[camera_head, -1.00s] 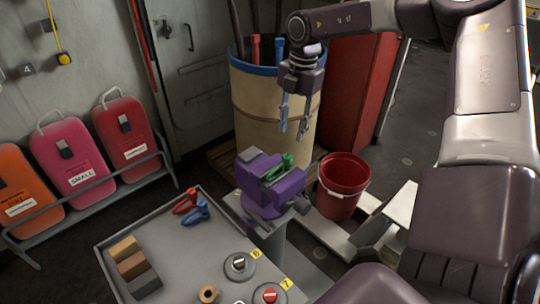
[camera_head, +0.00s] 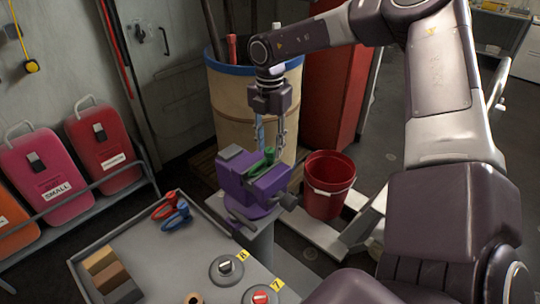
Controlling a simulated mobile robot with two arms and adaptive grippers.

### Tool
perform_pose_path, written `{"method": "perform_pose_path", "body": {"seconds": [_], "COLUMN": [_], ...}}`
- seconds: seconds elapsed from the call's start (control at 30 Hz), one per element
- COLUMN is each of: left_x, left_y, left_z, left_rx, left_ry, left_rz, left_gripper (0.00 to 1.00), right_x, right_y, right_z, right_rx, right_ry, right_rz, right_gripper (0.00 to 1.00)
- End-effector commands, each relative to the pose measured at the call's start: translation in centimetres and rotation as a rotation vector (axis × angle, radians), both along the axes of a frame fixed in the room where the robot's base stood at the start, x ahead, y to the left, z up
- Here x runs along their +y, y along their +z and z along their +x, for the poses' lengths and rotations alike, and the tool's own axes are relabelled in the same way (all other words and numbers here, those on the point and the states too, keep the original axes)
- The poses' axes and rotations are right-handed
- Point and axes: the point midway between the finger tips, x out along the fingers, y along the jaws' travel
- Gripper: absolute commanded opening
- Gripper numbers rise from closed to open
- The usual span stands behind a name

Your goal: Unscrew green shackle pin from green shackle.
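The green shackle (camera_head: 269,155) is clamped in the purple vise (camera_head: 255,190). It is small and partly hidden, and I cannot make out its pin separately. My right gripper (camera_head: 271,146) points down just above the vise, with its fingers spread to either side of the green part in this view. The fingers look open, with a gap between them. I cannot tell whether they touch the shackle. My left gripper is not in view.
A grey table (camera_head: 150,225) holds red pliers (camera_head: 166,206), blue pliers (camera_head: 177,216), several brown blocks (camera_head: 108,270) and round knobs. A tan barrel (camera_head: 232,105) stands close behind the gripper. A red bucket (camera_head: 328,185) stands right of the vise.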

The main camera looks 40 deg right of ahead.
Motion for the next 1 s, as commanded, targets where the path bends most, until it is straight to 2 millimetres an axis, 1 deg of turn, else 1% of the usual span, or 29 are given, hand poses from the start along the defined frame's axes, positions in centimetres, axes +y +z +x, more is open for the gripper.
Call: {"method": "perform_pose_path", "body": {"seconds": [0.03, 0.1, 0.5, 0.67, 0.9, 1.0], "left_x": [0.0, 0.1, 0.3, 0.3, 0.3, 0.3], "left_y": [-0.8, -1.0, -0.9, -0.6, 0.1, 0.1], "left_z": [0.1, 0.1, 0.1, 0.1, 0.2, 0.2], "left_rx": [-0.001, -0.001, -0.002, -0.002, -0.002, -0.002], "left_ry": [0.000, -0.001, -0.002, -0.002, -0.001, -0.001], "left_rz": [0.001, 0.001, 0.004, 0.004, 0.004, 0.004], "left_gripper": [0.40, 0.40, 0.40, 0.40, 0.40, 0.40], "right_x": [0.0, 0.0, 0.0, 0.0, -0.1, -0.1], "right_y": [-0.7, -0.9, -0.6, 0.4, 2.8, 3.3], "right_z": [0.0, 0.0, 0.0, 0.1, 0.1, 0.0], "right_rx": [-0.001, -0.001, -0.001, -0.003, -0.003, -0.002], "right_ry": [0.000, 0.000, -0.001, -0.001, 0.000, -0.001], "right_rz": [-0.001, -0.001, -0.001, -0.001, -0.001, -0.002], "right_gripper": [0.32, 0.32, 0.32, 0.32, 0.32, 0.32]}}
